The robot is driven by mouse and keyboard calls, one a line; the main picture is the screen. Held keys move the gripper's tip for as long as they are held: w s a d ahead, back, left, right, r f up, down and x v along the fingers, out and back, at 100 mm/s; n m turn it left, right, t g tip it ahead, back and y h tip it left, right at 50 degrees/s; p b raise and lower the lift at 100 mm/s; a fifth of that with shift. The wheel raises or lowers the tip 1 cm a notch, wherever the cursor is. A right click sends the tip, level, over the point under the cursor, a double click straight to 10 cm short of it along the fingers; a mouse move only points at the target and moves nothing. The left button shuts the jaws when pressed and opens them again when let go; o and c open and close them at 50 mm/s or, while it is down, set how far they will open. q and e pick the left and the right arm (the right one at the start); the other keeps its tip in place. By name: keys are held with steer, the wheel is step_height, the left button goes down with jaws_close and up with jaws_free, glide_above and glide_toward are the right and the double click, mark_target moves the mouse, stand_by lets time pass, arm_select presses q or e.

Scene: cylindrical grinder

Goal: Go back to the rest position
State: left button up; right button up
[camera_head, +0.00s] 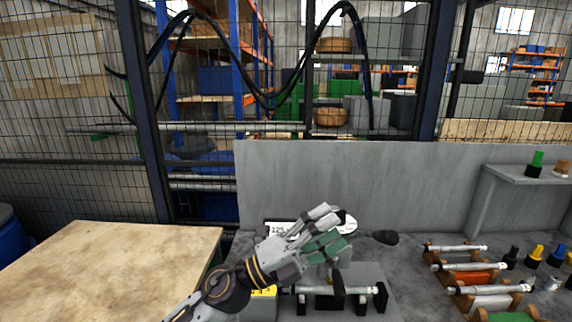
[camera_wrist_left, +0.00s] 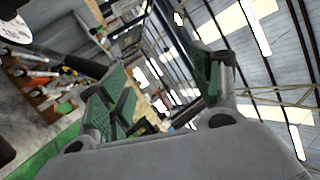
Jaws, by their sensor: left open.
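My left gripper (camera_head: 330,232) reaches in from the bottom of the head view, over the grey workbench. Its green-padded fingers are spread and nothing is between them. It also shows in the left wrist view (camera_wrist_left: 160,90), with the fingers apart and the building's roof behind them. Below and right of it in the head view, a shaft is held in a black fixture (camera_head: 340,297) on a grey plate. A display reading "125" is partly hidden behind the gripper. My right gripper is in neither view.
Several shafts lie on wooden racks (camera_head: 466,267) at the right, beside dark, yellow and blue small items. A grey shelf (camera_head: 510,174) holds a green-topped bottle (camera_head: 536,163). A bare wooden table (camera_head: 110,255) stands at the left. A mesh fence runs behind.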

arm_select(q)
steer(key=w+a+f+n+t+y, duration=0.2)
steer(key=w+a+n+t+y, duration=0.2)
steer(key=a+n+t+y, duration=0.45)
steer(key=w+a+f+n+t+y, duration=0.35)
steer(key=w+a+n+t, duration=0.2)
steer(key=n, duration=0.55)
steer(key=s+a+f+n+g+y, duration=0.25)
steer(key=a+f+n+y, duration=0.3)
steer(key=f, duration=0.35)
steer(key=s+a+f+n+g+y, duration=0.1)
steer(key=a+f+n+g+y, duration=0.4)
steer(key=f, duration=0.4)
steer(key=s+a+f+n+g, duration=0.1)
steer(key=s+a+f+g, duration=0.3)
steer(key=s+f, duration=0.55)
steer(key=s+a+f+n+g, duration=0.2)
steer(key=s+f+g, duration=0.4)
steer(key=s, duration=0.6)
step_height(320, 180, down, 34)
steer(key=s, duration=0.2)
steer(key=s+a+f+g, duration=0.1)
steer(key=s+a+f, duration=0.1)
steer(key=s+f, duration=0.8)
steer(key=s+a+f+g, duration=0.1)
steer(key=s+a+f, duration=0.1)
steer(key=s+f, duration=0.8)
steer(key=shift+s+m, duration=0.3)
steer(key=shift+s, duration=0.95)
